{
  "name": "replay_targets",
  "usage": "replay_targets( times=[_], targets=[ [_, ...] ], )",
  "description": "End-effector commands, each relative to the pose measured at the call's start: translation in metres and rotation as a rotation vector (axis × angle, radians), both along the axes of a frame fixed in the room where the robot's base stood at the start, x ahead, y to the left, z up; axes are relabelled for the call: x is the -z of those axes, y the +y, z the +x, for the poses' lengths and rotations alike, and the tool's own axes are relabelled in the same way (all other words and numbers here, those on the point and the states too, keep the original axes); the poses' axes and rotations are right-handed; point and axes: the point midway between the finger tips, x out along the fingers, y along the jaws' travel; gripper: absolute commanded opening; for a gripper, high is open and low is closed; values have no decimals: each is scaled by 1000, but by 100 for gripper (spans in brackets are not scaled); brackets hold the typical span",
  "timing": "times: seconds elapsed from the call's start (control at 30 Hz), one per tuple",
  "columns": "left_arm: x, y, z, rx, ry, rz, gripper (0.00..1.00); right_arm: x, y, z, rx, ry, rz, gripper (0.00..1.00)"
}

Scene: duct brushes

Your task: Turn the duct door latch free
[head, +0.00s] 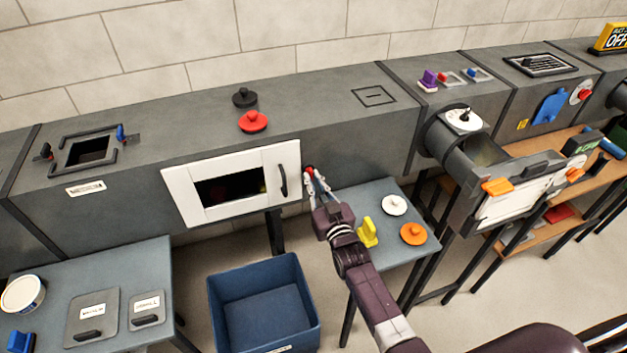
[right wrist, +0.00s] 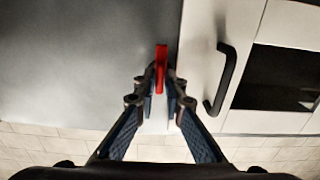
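The duct door (head: 180,190) is a white framed panel with a dark window and a black handle (head: 283,180) on its right side. It sits closed in the front of the grey duct. The red latch (right wrist: 161,70) is beside the door's handle edge and stands upright in the right wrist view. In the head view only a bit of red shows past the fingers. My right gripper (head: 316,183) is at the latch, with its fingertips (right wrist: 162,82) close on both sides of it, shut on it. My left gripper is not in view.
A blue bin (head: 222,310) stands on the floor below the door. A side table (head: 385,258) at right holds a yellow piece and white and orange knobbed discs. Black and red knobs (head: 253,121) lie on the duct top. Another table (head: 50,275) is at left.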

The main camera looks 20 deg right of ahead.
Motion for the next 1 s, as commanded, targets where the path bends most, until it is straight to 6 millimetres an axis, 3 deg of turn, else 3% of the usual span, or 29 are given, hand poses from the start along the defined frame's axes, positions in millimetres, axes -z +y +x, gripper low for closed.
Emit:
replay_targets(
  times=[0.1,0.47,0.57,1.0],
  targets=[
    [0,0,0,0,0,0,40,0,0,0,0,0,1,25],
    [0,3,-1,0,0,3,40,0,0,-4,0,0,2,25],
    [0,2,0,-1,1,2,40,1,-1,-16,0,0,2,25],
    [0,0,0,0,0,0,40,1,-3,-100,0,2,1,25]
  ],
)
